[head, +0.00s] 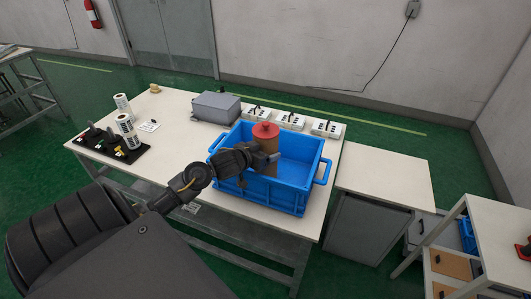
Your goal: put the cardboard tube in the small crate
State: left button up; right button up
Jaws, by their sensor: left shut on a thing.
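My left gripper (262,160) reaches in from the left over the crate's near-left side and is shut on the tube. The small crate (287,200) is blue, open-topped, with handles at its ends, and sits on the white table. The tube's lower end is hidden behind my gripper and the crate wall, so I cannot tell if it touches the crate floor. My right gripper is not in view.
A grey box (215,107) stands behind the crate. White rolls (127,130) and a black tray (108,146) are at the left. A lower white-topped cabinet (385,177) stands to the right.

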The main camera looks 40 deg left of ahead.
pick_arm(q)
jog(key=o, duration=1.3)
jog(key=shift+f, duration=0.1)
jog(key=shift+s+r, duration=0.2)
jog(key=v, duration=1.1)
jog(key=shift+s+p, duration=0.35)
jog(key=shift+r, duration=0.1)
